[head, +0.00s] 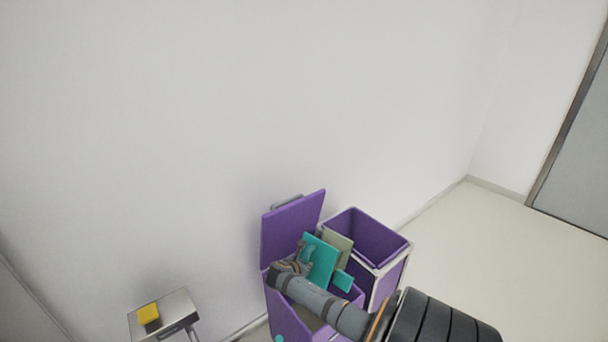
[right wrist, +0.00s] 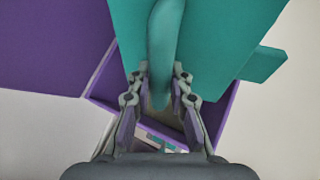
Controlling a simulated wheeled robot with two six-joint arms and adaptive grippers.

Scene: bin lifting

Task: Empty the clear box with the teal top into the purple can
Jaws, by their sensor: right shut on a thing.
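The purple can (head: 285,312) stands at the lower middle of the head view with its purple lid (head: 291,228) raised against the wall side. My right gripper (head: 303,262) is over the can's mouth, shut on the teal handle of the box with the teal top (head: 322,264). The teal top is tilted steeply. It fills much of the right wrist view (right wrist: 215,40), with the handle (right wrist: 163,45) between the fingers. The box's clear walls and contents cannot be made out. Part of the can's opening (right wrist: 215,120) shows below. My left gripper is out of view.
A second purple bin (head: 388,286) with a pale rim stands right beside the can. A pale olive panel (head: 338,241) shows behind the teal top. A small metal stand (head: 172,312) with a yellow block (head: 148,314) is at the lower left. Floor at right is clear.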

